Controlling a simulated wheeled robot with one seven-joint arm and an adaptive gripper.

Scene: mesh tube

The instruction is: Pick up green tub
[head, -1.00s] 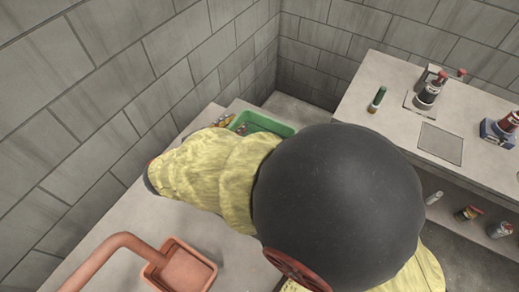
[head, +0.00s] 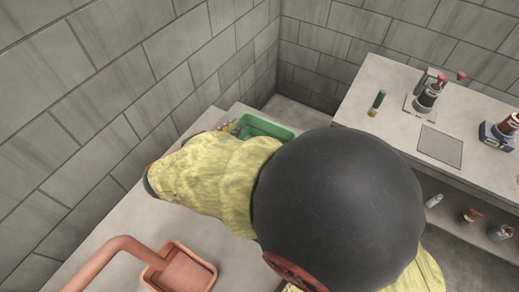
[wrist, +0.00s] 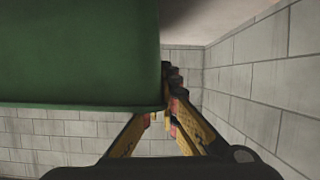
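The green tub (head: 266,127) is at the far end of the left counter in the head view, partly hidden by my arm. Its open top and inner floor show. In the wrist view, the tub (wrist: 80,50) fills the upper left, with its rim running along the bottom of the green area. My gripper (wrist: 168,85) is closed in at the tub's right edge. Its right finger lies against that edge, and its left fingertip is hidden behind the green. In the head view, my gripper (head: 230,128) shows at the tub's left end.
A grey block wall runs along the left of the counter (head: 130,235).

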